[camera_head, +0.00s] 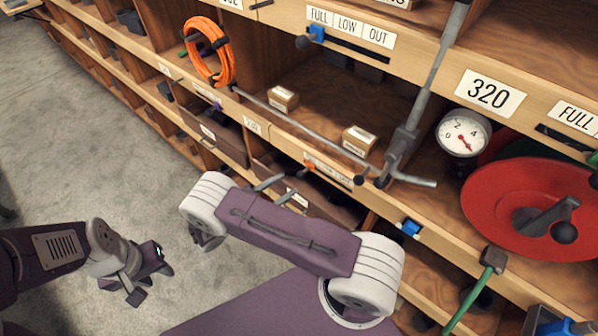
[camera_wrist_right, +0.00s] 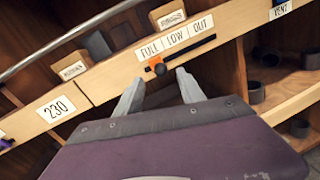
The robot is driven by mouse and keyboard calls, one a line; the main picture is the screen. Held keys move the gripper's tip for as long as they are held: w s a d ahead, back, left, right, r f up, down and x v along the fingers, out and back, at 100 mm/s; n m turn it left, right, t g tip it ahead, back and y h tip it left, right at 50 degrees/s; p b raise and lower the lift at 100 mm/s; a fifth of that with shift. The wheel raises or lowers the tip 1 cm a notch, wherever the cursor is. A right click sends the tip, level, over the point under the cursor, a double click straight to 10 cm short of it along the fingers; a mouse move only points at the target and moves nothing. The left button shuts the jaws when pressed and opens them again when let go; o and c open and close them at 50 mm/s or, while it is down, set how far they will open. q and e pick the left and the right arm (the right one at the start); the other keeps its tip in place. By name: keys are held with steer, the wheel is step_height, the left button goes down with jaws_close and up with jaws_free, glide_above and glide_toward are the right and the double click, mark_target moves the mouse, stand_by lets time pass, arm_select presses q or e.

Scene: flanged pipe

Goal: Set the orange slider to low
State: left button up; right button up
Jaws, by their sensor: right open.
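The orange slider (camera_wrist_right: 156,62) with its black knob sits in a dark slot on the wooden shelf edge in the right wrist view. It stands at the slot's left end, below the FULL end of the label strip (camera_wrist_right: 176,38) reading FULL, LOW, OUT. My right gripper (camera_wrist_right: 159,82) is open, its two grey fingers apart, with the slider just beyond and between the tips. I cannot tell whether they touch it. In the head view the slider (camera_head: 310,167) is small beyond my right gripper (camera_head: 280,189). My left gripper (camera_head: 146,275) hangs over the floor, away from the shelves.
A grey rod (camera_head: 300,128) runs along the shelf above the slider. A blue slider (camera_head: 317,33) sits higher up, and another blue block (camera_head: 411,227) lies to the right. A red disc (camera_head: 530,210) and a gauge (camera_head: 463,133) stand at right. The floor at left is clear.

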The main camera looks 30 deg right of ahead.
mark_target(298, 177)
steer(key=d, duration=0.2)
steer(key=d+p, duration=0.1)
steer(key=d, duration=0.1)
steer(key=w+d+p, duration=0.1)
steer(key=d, duration=0.1)
steer(key=shift+d+r, duration=0.15)
steer(key=shift+w+d, duration=0.15)
steer(key=shift+d, duration=0.15)
jaws_close()
stand_by(0.9)
